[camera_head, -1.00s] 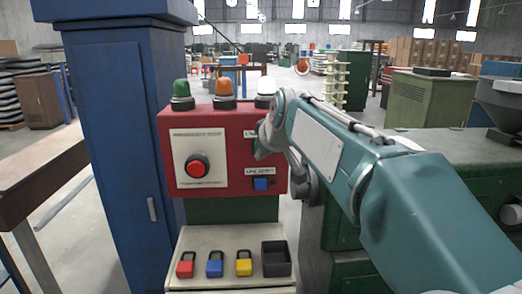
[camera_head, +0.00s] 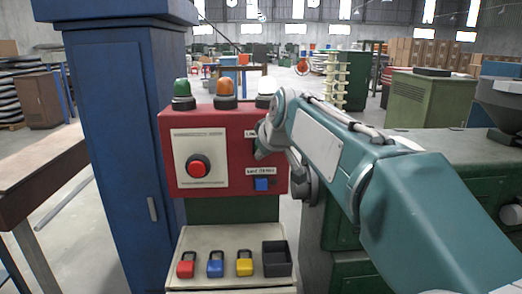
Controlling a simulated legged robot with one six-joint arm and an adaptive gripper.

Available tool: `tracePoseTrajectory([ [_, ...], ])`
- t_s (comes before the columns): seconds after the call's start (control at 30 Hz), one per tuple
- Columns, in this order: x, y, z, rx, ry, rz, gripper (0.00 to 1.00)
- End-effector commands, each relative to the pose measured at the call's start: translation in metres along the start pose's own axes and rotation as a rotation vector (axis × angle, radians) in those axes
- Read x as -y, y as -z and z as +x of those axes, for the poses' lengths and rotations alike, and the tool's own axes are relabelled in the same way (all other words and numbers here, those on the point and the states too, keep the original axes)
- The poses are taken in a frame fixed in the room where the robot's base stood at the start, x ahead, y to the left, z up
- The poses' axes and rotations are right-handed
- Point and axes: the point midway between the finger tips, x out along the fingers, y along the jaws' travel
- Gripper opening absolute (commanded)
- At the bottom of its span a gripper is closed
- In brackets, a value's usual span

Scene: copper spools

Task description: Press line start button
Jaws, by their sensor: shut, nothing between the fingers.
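A red control box (camera_head: 238,122) stands in the middle of the view. On its left half is a pale plate with a large round red button (camera_head: 198,167). My gripper (camera_head: 263,142) is in front of the upper right of the box, small and partly hidden behind my wrist. It is shut and empty. I cannot tell whether it touches the panel.
Green, orange and white lamps (camera_head: 226,93) stand on top of the box. Below, a pale shelf (camera_head: 205,240) holds red, blue and yellow padlocks (camera_head: 215,264) and a black tray (camera_head: 277,267). A tall blue cabinet (camera_head: 115,150) stands close on the left, green machinery on the right.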

Motion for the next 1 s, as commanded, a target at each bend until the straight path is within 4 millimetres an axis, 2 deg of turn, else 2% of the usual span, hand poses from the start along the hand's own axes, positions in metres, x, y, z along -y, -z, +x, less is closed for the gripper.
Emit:
tracePoseTrajectory([
  [1.0,-0.0072,0.0064,0.0065,0.000,0.000,0.000,0.00],
])
